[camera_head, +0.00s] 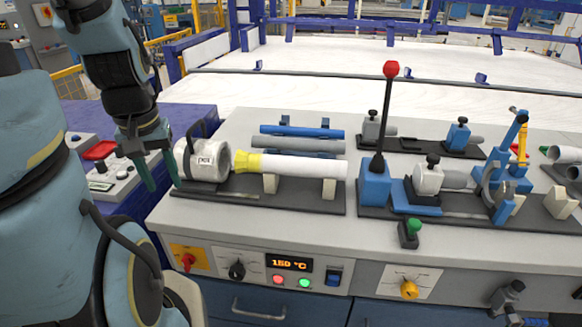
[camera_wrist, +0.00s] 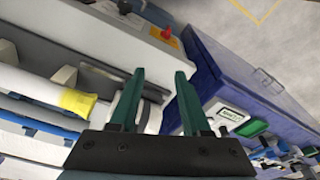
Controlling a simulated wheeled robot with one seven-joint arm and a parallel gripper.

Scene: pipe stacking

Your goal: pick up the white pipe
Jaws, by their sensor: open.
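The white pipe (camera_head: 305,166) lies level on two cream supports on the bench, with a yellow collar (camera_head: 246,162) at its left end. In the wrist view the pipe (camera_wrist: 28,84) is at the left, its yellow collar (camera_wrist: 78,101) pointing toward the fingers. My gripper (camera_head: 164,187) is open and empty, fingers pointing down, at the bench's left end. It is left of the white pipe and apart from it. In the wrist view the gripper's green fingers (camera_wrist: 160,73) stand apart with nothing held between them.
A white cylindrical heater unit (camera_head: 205,160) stands between my gripper and the pipe. Blue (camera_head: 302,132) and grey (camera_head: 300,146) pipes lie behind. A blue post with a red-knobbed lever (camera_head: 376,185) stands to the right. A blue cabinet with a control box (camera_head: 115,170) is at left.

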